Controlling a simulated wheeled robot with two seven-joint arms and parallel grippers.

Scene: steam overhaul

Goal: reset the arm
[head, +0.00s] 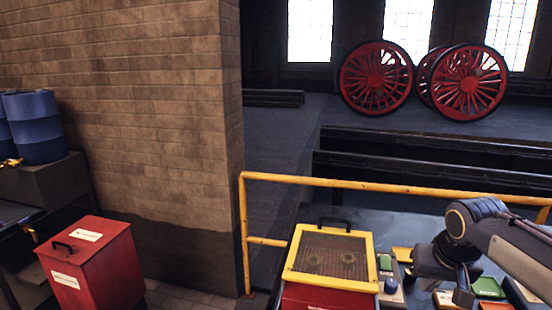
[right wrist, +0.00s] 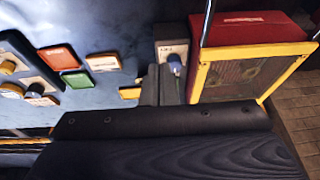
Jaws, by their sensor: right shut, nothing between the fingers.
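My right arm comes in from the right in the head view. Its gripper (head: 463,297) points down over the right part of the blue-grey bench (head: 380,228), among small coloured items. In the right wrist view the gripper's fingers (right wrist: 170,84) are together with nothing between them. They lie near a grey box with a blue knob (right wrist: 172,58) and beside a red box with a yellow-framed mesh lid (right wrist: 205,82). That lid also shows in the head view (head: 290,270). My left gripper is not in view.
A yellow rail (head: 350,185) runs behind the bench. Green (right wrist: 76,79) and orange (right wrist: 57,56) plates lie on the bench. A red lidded bin (head: 105,270) and blue drums (head: 38,125) are at left. Red spoked wheels (head: 378,84) stand far back. A brick pillar (head: 150,100) rises at left.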

